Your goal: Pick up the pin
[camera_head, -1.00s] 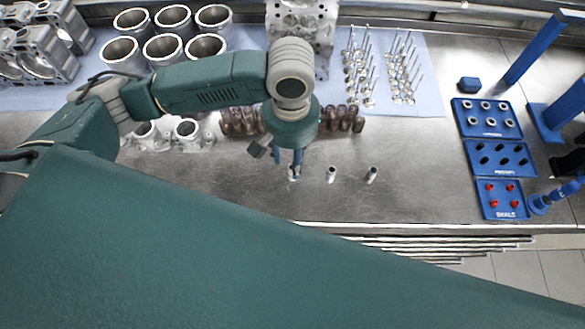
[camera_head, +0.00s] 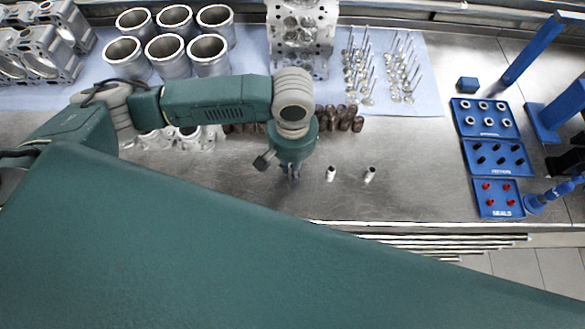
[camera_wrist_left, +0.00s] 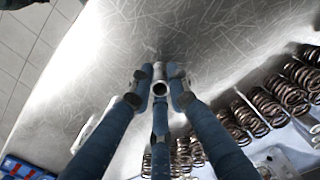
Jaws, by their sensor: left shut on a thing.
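My left gripper (camera_head: 290,172) hangs over the metal bench, fingers pointing down. In the left wrist view its blue fingers (camera_wrist_left: 158,88) are shut around a small grey metal pin (camera_wrist_left: 160,72). The pin's round, hollow end faces the camera. The hand mostly hides this pin in the head view. Two more short metal pins, one nearer (camera_head: 331,173) and one farther right (camera_head: 370,174), stand upright on the bench to the right of the gripper. My right gripper is not in view.
Coil springs (camera_wrist_left: 262,108) stand behind the gripper. Cylinder liners (camera_head: 172,55), an engine head (camera_head: 302,40) and valves (camera_head: 408,70) lie on a blue cloth. Blue trays (camera_head: 497,160) sit at the right. The bench between pins and trays is clear.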

